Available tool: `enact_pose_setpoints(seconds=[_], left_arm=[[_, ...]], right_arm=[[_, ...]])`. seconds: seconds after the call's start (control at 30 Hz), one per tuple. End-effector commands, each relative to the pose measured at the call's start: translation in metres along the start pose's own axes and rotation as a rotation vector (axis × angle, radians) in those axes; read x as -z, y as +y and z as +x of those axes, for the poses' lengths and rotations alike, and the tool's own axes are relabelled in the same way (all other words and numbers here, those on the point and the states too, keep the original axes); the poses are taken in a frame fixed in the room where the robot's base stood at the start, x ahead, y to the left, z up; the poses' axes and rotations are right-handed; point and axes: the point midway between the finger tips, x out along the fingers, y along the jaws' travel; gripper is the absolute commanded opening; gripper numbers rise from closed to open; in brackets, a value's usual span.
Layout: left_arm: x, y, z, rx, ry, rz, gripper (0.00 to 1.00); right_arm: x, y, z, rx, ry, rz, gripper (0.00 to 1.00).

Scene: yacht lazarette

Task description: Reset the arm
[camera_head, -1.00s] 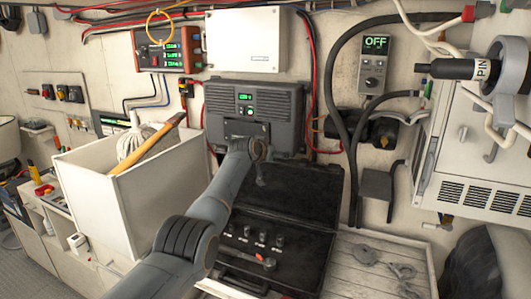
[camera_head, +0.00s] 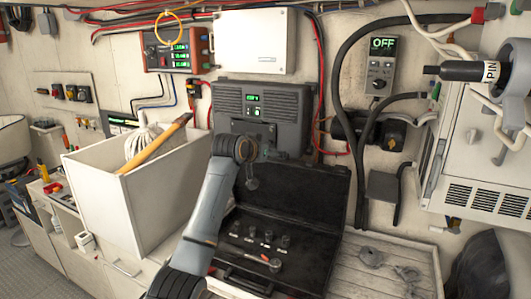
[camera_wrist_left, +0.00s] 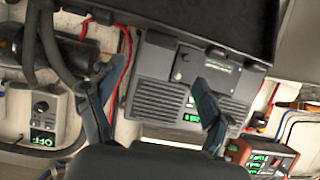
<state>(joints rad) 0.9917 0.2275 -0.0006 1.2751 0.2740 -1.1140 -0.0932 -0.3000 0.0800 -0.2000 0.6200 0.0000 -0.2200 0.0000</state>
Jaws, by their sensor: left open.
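My left arm reaches up from the bottom of the head view, its wrist in front of the dark grey panel unit (camera_head: 285,105) on the wall. The left gripper (camera_wrist_left: 154,82) shows in the left wrist view with its two fingers spread wide and nothing between them. The grey unit with green displays lies beyond the fingers there. My right gripper is in neither view.
An open black case (camera_head: 312,215) with small fittings lies below the wrist. A white bin (camera_head: 112,205) holding a mop and wooden handle stands left. A white cabinet (camera_head: 470,150), hoses and an OFF display box (camera_head: 381,65) are right.

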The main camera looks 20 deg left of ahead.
Motion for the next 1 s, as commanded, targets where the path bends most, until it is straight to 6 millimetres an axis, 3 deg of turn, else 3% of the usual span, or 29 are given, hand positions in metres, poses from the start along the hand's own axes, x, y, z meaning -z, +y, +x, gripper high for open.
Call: enact_pose_setpoints(seconds=[0.23, 0.77, 0.87, 0.97, 1.0], left_arm=[[0.000, 0.000, -0.014, 0.000, 0.001, 0.000, 0.79], [-0.005, 0.001, -0.014, 0.000, -0.006, 0.002, 0.79], [-0.034, 0.008, -0.011, -0.001, -0.040, 0.015, 0.79], [-0.090, 0.019, -0.010, -0.001, -0.109, 0.041, 0.79], [-0.119, 0.026, -0.012, -0.003, -0.143, 0.054, 0.79]], right_arm=[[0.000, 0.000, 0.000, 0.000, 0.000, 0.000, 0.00], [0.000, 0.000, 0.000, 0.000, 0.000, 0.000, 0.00], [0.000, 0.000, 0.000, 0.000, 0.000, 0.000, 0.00], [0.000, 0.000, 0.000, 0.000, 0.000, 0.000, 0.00], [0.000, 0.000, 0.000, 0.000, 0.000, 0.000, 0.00]])
